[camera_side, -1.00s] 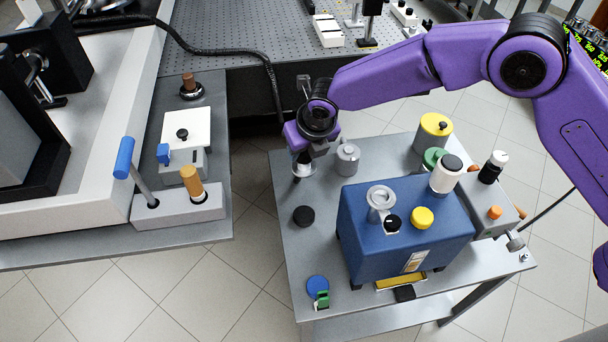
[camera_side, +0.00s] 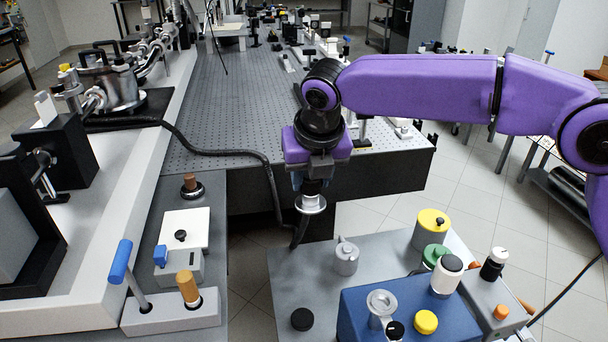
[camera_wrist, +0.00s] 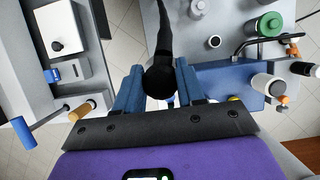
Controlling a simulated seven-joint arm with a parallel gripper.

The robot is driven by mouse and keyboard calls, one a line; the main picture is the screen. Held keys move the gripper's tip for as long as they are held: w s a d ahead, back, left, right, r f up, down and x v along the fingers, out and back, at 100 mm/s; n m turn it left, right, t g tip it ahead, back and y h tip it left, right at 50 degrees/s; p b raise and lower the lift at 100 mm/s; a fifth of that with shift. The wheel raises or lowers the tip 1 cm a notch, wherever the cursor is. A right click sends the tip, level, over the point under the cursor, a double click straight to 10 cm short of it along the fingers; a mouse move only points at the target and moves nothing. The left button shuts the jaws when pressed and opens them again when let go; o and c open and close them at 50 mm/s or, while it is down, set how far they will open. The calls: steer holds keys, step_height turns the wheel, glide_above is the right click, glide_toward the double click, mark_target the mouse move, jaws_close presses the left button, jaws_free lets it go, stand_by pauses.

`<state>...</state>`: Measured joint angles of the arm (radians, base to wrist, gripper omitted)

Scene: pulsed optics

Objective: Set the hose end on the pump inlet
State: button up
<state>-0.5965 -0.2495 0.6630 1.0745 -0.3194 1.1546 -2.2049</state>
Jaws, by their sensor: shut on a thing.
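My gripper (camera_side: 312,186) is shut on the hose end, a silver flanged fitting (camera_side: 311,204). It holds the hose end upright above the back left corner of the grey cart. The black hose (camera_side: 278,200) hangs below the fitting and loops back up to the left. In the wrist view, the dark round hose end (camera_wrist: 160,83) sits between the blue fingers, with the hose leading away at the top. The blue pump (camera_side: 357,318) stands on the cart, to the right of and nearer than the gripper. Its silver inlet (camera_side: 381,302) is on top and uncovered; the pump's lower part is cut off.
A grey canister (camera_side: 346,258) stands on the cart between gripper and pump. A white bottle (camera_side: 446,275), a yellow-topped can (camera_side: 431,228) and a black cap (camera_side: 302,319) are also there. The perforated optical table (camera_side: 245,100) is behind.

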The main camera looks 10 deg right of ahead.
steer(key=shift+s+d+f+m+h, duration=0.1)
steer(key=shift+s+d+m+h, duration=0.2)
steer(key=shift+m, duration=0.3)
steer(key=shift+s+d+f+m+h, duration=0.1)
steer(key=shift+s+d+m+h, duration=0.1)
steer(key=shift+s+m, duration=0.3)
steer(key=s+d+m+g+h, duration=0.1)
steer(key=s+d+m+g, duration=0.4)
steer(key=m, duration=0.7)
steer(key=s+d+m+g+h, duration=0.1)
steer(key=s+d+m+g, duration=0.25)
steer(key=s+m, duration=0.6)
steer(key=f+m, duration=0.1)
steer(key=w+f+m, duration=0.2)
steer(key=f, duration=0.1)
steer(key=shift+w+d+f+t, duration=0.1)
steer(key=shift+d+t, duration=0.25)
steer(key=shift+d, duration=0.05)
steer(key=shift+f, duration=2.8)
steer(key=shift+f, duration=1.15)
